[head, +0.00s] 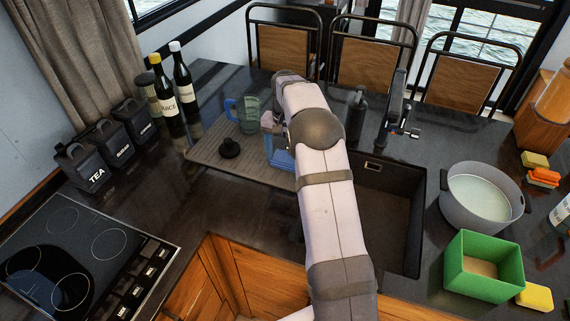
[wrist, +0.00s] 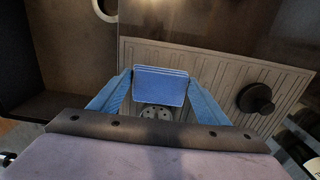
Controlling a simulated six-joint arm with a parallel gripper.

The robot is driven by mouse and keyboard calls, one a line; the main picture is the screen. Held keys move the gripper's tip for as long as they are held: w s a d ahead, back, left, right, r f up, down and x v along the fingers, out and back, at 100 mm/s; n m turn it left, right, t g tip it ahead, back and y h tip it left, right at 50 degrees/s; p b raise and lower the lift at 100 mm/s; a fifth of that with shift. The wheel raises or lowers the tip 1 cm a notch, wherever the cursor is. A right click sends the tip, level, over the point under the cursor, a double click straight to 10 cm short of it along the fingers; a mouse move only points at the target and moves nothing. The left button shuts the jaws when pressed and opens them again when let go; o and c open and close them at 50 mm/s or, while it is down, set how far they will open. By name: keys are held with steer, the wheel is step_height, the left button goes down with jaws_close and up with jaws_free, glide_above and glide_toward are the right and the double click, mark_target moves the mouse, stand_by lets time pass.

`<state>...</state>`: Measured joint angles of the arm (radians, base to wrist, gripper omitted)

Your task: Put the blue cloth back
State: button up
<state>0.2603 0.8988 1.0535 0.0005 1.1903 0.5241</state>
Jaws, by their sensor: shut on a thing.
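The blue cloth (wrist: 160,86) is a small folded block with layered edges, seen between the two blue fingers of my gripper (wrist: 160,78) in the wrist view. My gripper is shut on it and holds it over the ribbed grey drainboard (wrist: 215,75). In the head view, my arm partly hides my gripper (head: 272,145), and a patch of the blue cloth (head: 284,159) shows beside it above the drainboard (head: 205,153). I cannot tell the exact gap between cloth and board.
Bottles (head: 186,88) and black canisters (head: 82,166) are to the left. The sink (head: 390,215), a pot (head: 480,200) and a green box (head: 485,278) are to the right.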

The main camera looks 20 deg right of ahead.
mark_target(285, 160)
steer(key=shift+f+p, duration=0.7)
steer(key=shift+f, duration=1.25)
steer(key=shift+f, duration=0.15)
steer(key=o, duration=1.1)
step_height(285, 160, up, 12)
steer(key=b, duration=0.2)
steer(key=shift+b, duration=0.4)
